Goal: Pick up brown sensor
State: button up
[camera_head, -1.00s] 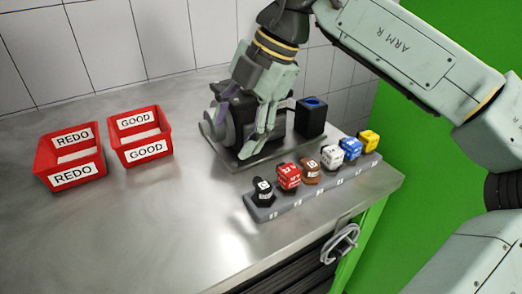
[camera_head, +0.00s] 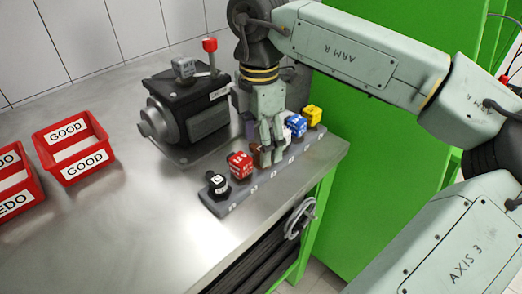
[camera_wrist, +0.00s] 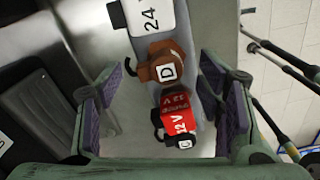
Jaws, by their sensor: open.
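The brown sensor (camera_wrist: 165,52), marked "D", stands in the grey rack (camera_wrist: 205,135) between a white sensor (camera_wrist: 150,18) and a red sensor (camera_wrist: 176,115) in the wrist view. In the head view the brown sensor (camera_head: 257,158) is mostly hidden by my gripper (camera_head: 267,148). My gripper is open over the rack. In the wrist view its purple-padded fingers (camera_wrist: 162,92) stand on the left and right of the row, with the brown sensor slightly ahead of the line between them. Contact with the sensor does not show.
A black sensor (camera_head: 218,184) stands at the rack's near end; blue (camera_head: 296,124) and yellow (camera_head: 312,115) ones stand beyond my gripper. A dark pump (camera_head: 190,115) is left of the rack. Red GOOD (camera_head: 72,150) and REDO (camera_head: 15,185) bins sit at left. The table's front-left is clear.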

jog(key=shift+f, duration=0.95)
jog(key=c, duration=1.1)
jog(key=shift+o, duration=0.2)
jog(key=shift+w+r, duration=0.1)
jog(key=shift+r, duration=0.4)
jog(key=shift+s+d+r+b, duration=0.2)
jog(key=shift+s+r+b, duration=0.05)
jog(key=shift+r+b, duration=0.3)
jog(key=shift+s+d+r+b, duration=0.2)
jog(key=shift+r+b, duration=0.3)
jog(key=shift+r, duration=0.05)
jog(key=s+d+b, duration=0.4)
jog(key=s+d, duration=0.8)
jog(key=shift+r+b, duration=0.15)
jog(key=shift+b, duration=0.25)
